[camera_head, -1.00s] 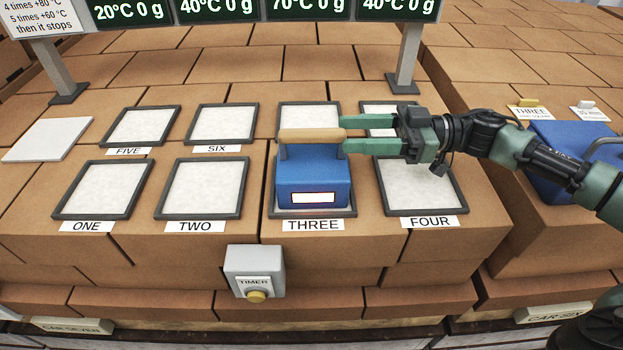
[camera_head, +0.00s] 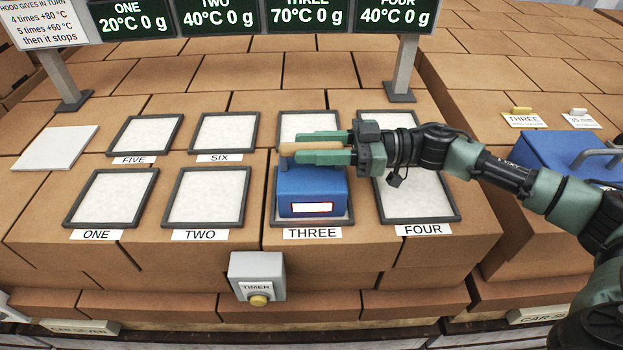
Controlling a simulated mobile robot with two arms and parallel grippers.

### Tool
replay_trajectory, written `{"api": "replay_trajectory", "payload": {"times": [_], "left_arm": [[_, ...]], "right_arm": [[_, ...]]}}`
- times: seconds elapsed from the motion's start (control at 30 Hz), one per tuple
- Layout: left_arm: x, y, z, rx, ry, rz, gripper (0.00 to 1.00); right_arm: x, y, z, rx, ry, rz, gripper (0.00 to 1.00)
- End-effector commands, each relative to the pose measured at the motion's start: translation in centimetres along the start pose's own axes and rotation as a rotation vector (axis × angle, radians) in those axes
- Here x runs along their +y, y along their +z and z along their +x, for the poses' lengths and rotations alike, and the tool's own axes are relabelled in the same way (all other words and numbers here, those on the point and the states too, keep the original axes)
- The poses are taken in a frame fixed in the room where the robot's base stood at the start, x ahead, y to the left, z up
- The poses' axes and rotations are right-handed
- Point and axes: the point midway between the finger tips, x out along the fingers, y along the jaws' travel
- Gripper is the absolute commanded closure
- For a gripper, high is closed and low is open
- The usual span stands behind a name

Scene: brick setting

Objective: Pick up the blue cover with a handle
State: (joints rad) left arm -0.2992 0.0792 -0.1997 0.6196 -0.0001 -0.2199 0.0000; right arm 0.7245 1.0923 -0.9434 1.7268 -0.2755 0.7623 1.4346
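The blue cover (camera_head: 312,188) is a box with a pale front window and a wooden bar handle (camera_head: 288,149) on top. It sits upright on the pad labelled THREE (camera_head: 344,222). My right gripper (camera_head: 324,147) reaches in from the right. Its two green fingers lie along the far and near sides of the handle, above the cover. I cannot tell whether they press on the handle. My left gripper is not in view.
A second blue box (camera_head: 548,150) with a grey handle stands at the right. Framed pads surround the cover, with pad FOUR (camera_head: 420,196) under my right arm. A timer box (camera_head: 257,272) hangs on the front face. A display sign (camera_head: 308,14) stands behind on posts.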

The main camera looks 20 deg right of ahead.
Motion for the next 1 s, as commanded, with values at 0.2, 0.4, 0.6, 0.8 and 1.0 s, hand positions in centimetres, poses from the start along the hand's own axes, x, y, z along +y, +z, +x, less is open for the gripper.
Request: {"api": "replay_trajectory", "payload": {"times": [0.2,0.4,0.6,0.8,1.0], "left_arm": [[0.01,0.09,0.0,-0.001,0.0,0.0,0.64],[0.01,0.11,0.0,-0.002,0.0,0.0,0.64],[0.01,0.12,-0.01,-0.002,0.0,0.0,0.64],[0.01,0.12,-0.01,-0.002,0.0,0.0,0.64],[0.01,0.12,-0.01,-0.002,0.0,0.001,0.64]], "right_arm": [[0.0,0.01,-0.03,0.0,0.0,0.001,1.0],[0.0,0.01,-0.03,0.0,0.0,0.001,1.0],[0.0,0.01,-0.04,0.0,0.0,0.001,1.0],[0.0,0.0,-0.04,0.0,0.0,0.001,1.0],[0.0,0.01,-0.04,0.0,0.0,0.001,1.0]]}}
